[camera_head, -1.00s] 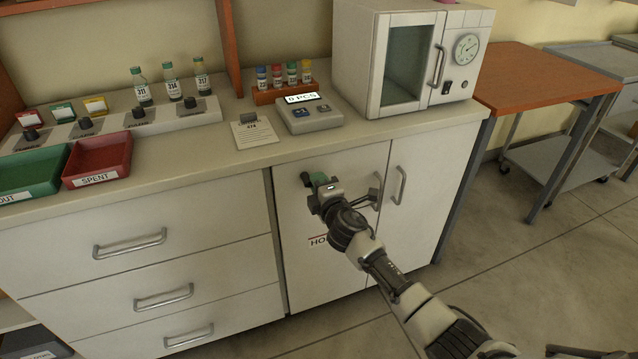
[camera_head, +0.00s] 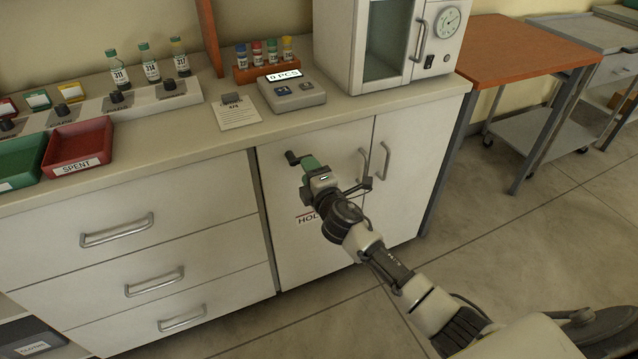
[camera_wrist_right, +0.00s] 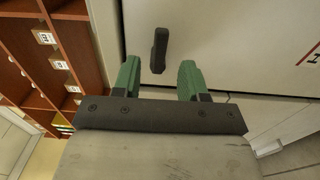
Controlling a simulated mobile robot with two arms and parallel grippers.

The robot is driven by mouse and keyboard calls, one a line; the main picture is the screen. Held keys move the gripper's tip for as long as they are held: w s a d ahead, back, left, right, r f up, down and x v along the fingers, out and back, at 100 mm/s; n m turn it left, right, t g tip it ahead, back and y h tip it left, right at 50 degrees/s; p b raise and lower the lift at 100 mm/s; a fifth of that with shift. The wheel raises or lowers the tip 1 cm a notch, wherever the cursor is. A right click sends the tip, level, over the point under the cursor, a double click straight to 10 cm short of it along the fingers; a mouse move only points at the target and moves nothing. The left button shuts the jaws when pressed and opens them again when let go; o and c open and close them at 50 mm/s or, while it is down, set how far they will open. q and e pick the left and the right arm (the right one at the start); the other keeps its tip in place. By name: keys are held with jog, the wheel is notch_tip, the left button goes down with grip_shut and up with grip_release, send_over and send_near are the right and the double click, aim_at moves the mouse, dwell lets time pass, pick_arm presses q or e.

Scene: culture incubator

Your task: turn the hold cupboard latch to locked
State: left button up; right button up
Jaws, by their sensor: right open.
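The hold cupboard (camera_head: 345,215) is a white two-door cupboard under the counter, with a partly covered "HO…" label (camera_head: 307,218) on its left door. Its latch (camera_head: 291,157) is a small dark handle near the top left of that door. In the right wrist view the latch (camera_wrist_right: 159,50) is a dark bar between and beyond the fingertips. My right gripper (camera_head: 307,167) has green fingers and is close to the latch, just right of and below it. In the wrist view the right gripper (camera_wrist_right: 159,75) is open, with nothing held. My left gripper is out of view.
Two bar handles (camera_head: 385,160) stick out near the meeting edge of the doors, right of my right gripper. Drawers (camera_head: 130,240) with bar handles lie to the left. The counter (camera_head: 225,135) overhangs above. Open floor (camera_head: 510,240) lies to the right.

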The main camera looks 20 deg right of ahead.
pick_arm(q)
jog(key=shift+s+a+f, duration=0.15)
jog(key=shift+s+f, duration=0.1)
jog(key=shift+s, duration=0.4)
pick_arm(e)
jog(key=s, duration=0.6)
jog(key=shift+s, duration=0.25)
jog(key=shift+d, duration=0.1)
